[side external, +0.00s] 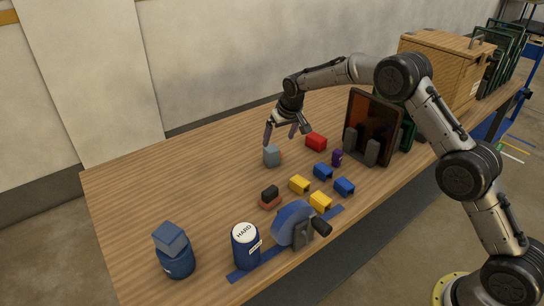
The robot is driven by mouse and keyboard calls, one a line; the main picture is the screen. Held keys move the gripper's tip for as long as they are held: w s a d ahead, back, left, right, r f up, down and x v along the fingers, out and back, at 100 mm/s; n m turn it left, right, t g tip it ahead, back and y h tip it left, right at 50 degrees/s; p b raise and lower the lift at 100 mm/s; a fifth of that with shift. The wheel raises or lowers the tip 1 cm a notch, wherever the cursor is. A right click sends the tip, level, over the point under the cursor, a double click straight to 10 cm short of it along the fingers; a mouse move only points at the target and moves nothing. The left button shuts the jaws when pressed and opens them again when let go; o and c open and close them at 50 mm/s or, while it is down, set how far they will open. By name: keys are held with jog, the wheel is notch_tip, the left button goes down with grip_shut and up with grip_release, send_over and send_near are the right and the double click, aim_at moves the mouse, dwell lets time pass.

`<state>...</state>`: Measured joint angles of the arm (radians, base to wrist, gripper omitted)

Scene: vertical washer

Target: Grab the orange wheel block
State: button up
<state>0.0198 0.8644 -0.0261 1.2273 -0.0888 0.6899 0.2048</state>
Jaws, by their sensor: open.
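I cannot pick out an orange block with a wheel for certain. A small orange-brown block (266,205) lies on the table with a black block (270,191) on top of it. A grey block (271,154) stands farther back, with a little reddish colour at its right edge. My gripper (280,138) points down just above and behind the grey block. Its fingers are apart and nothing shows between them. Whether the fingers touch any block cannot be told from this view.
A red block (316,141), blue blocks (344,186) and yellow blocks (299,184) lie to the right. A blue wheel device (291,224), a can marked HARD (245,249) and a blue container (178,264) stand in front. A dark orange panel (371,115) stands at right.

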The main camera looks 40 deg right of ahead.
aim_at(274, 147)
jog(key=shift+a+x, duration=0.15)
jog(key=shift+x, duration=1.7)
jog(key=shift+a+x, duration=0.1)
jog(key=shift+x, duration=1.75)
jog(key=shift+w, duration=0.15)
jog(key=c, duration=1.3)
jog(key=shift+r, duration=0.1)
jog(key=shift+c, duration=0.4)
jog(key=shift+r, duration=0.1)
